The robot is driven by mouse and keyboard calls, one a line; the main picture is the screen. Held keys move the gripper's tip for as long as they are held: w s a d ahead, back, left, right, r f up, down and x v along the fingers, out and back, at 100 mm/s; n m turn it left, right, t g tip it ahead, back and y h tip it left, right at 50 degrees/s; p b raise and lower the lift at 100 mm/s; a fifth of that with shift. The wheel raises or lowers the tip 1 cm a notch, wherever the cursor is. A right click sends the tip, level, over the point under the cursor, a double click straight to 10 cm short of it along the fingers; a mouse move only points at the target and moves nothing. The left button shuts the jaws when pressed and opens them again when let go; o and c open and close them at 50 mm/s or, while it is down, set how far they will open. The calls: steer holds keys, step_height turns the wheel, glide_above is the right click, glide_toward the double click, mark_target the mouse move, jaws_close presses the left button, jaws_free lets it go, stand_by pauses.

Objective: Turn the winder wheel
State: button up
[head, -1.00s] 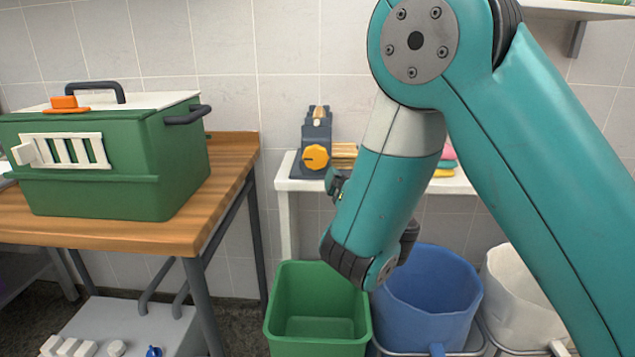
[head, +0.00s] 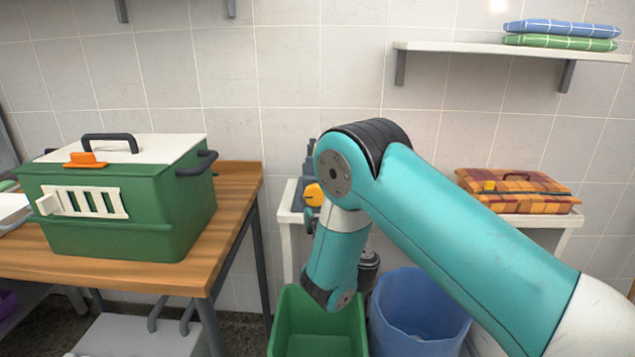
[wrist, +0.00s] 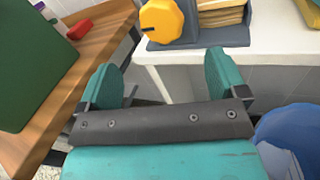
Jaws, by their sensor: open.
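The winder wheel is an orange-yellow knob (head: 314,194) on a dark grey winder (head: 310,158) on the white side table. In the head view my arm hides part of the winder. In the wrist view the wheel (wrist: 161,20) is at the top, cut off by the picture edge, with the winder's grey base (wrist: 210,40) beside it. My gripper (wrist: 165,76) is open and empty, its two teal fingers wide apart. The wheel appears beyond the fingers and is not touched. In the head view my arm mostly hides the gripper.
A green carrier (head: 120,215) stands on the wooden table (head: 235,215) at left. A green bin (head: 290,320) and a blue bin (head: 420,310) stand below my arm. A plaid bag (head: 520,190) lies right of the winder. A wall shelf (head: 480,48) holds folded towels.

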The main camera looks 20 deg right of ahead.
mark_target(317, 198)
steer(key=shift+w+p, duration=3.8)
steer(key=shift+w, duration=1.1)
steer(key=shift+f, duration=0.1)
steer(key=c, duration=0.9)
